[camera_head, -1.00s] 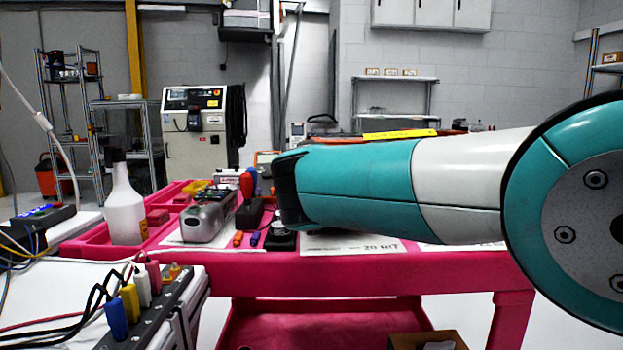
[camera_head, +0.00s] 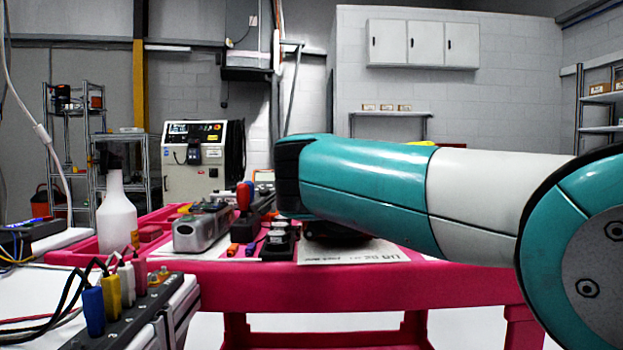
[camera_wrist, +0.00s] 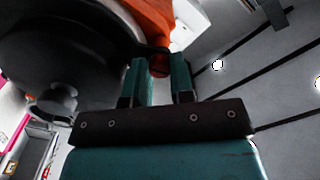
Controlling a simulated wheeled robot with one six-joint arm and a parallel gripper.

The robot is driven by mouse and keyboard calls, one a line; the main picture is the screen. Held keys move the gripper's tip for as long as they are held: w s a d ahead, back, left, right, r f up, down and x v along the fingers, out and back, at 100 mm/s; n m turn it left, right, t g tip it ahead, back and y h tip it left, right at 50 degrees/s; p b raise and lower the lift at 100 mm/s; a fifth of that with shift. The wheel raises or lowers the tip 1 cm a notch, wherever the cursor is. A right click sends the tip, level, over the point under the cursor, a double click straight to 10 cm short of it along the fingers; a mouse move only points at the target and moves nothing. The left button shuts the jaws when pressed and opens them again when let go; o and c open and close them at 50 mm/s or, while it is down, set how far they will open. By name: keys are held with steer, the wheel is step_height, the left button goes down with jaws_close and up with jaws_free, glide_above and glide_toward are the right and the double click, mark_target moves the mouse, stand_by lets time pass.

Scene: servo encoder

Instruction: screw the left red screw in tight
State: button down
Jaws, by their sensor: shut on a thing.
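In the wrist view my gripper (camera_wrist: 160,66) has its two teal fingers closed around the lower end of an orange-red thing (camera_wrist: 152,20). What this thing is I cannot tell for certain, as only part of it shows. A large dark rounded body (camera_wrist: 60,50) sits beside it and partly covers the view. In the head view my gripper is hidden behind my teal and white arm, which reaches left over the pink cart (camera_head: 400,285). I cannot pick out the left red screw in either view.
On the cart stand a white spray bottle (camera_head: 116,215), a grey device (camera_head: 202,230), a red-handled tool (camera_head: 244,196), and small orange (camera_head: 233,249) and purple (camera_head: 249,249) pieces. A strip with coloured plugs (camera_head: 110,290) lies at front left. The floor below right looks clear.

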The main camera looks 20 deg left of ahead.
steer(key=shift+a+f+m+b, duration=0.1)
steer(key=shift+m+b, duration=3.45)
steer(key=shift+m, duration=6.85)
steer(key=c, duration=1)
jaws_free()
steer(key=shift+o, duration=0.2)
steer(key=shift+s, duration=0.15)
